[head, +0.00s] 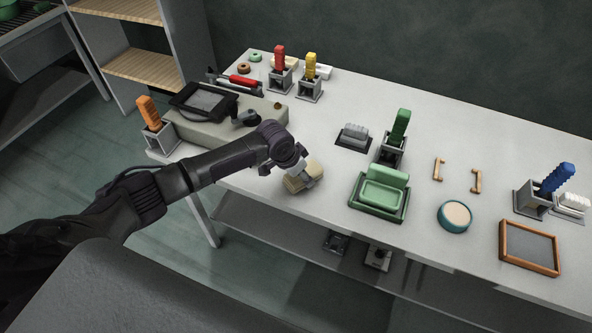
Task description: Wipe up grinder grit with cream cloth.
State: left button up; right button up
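I cannot make out any grit. My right gripper is not in view.
The pale table (330,210) holds a green tray (374,211) with a green block, a teal round dish (454,216) and a wood-framed slab (529,247). Holders with orange (149,112), red, yellow, green (400,127) and blue (558,177) handles stand upright.

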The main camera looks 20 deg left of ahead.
aim_at(326, 187)
pick_arm(q)
jog(key=shift+d+p, duration=0.3)
jog(key=shift+d, duration=0.95)
jog(key=shift+s+d+f+p, duration=0.15)
jog(key=shift+d+p, duration=0.45)
jog(key=shift+d, duration=1.65)
jog(key=shift+a, duration=0.1)
jog(key=shift+a+p, duration=0.4)
jog(key=shift+a, duration=1.8)
